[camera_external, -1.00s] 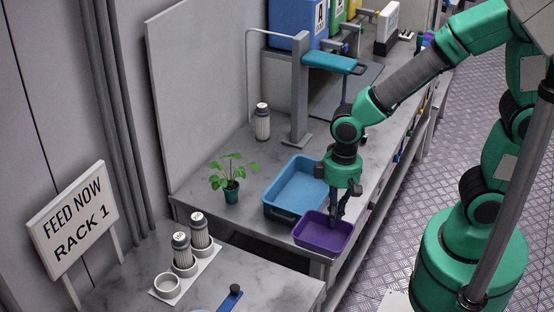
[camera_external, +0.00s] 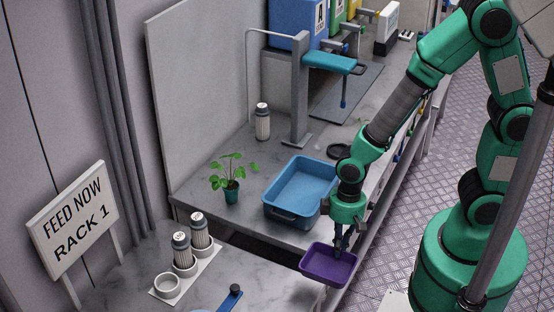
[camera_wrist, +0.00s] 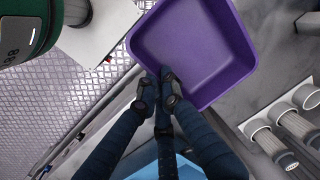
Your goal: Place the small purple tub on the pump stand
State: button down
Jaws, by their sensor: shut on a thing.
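The small purple tub (camera_external: 328,268) hangs from my gripper (camera_external: 341,246), whose fingers are shut on its rim. In the external view it is near the right end of the front counter and the gap between the counters. In the wrist view the tub (camera_wrist: 190,45) is empty, and the fingertips (camera_wrist: 166,88) meet its near wall. A grey post stand with a teal arm (camera_external: 300,90) stands on the back counter. A white holder (camera_external: 205,262) carries two striped canisters and an empty ring cup (camera_external: 167,286). I cannot tell which is the pump stand.
A larger blue tub (camera_external: 275,212) sits on the back counter, left of my gripper.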

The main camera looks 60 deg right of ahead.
notch_tip(320, 180, down, 5)
jog(key=shift+f, duration=0.1)
jog(key=shift+w, duration=0.15)
dwell(0.3)
jog(key=b, duration=0.2)
send_over(282, 280)
jog(key=shift+d+f, duration=0.2)
jog(key=shift+f, duration=0.5)
jog(key=shift+f+b, duration=0.45)
jog(key=shift+f, duration=1.3)
jog(key=shift+f, duration=0.1)
jog(key=c, duration=1.9)
grip_release()
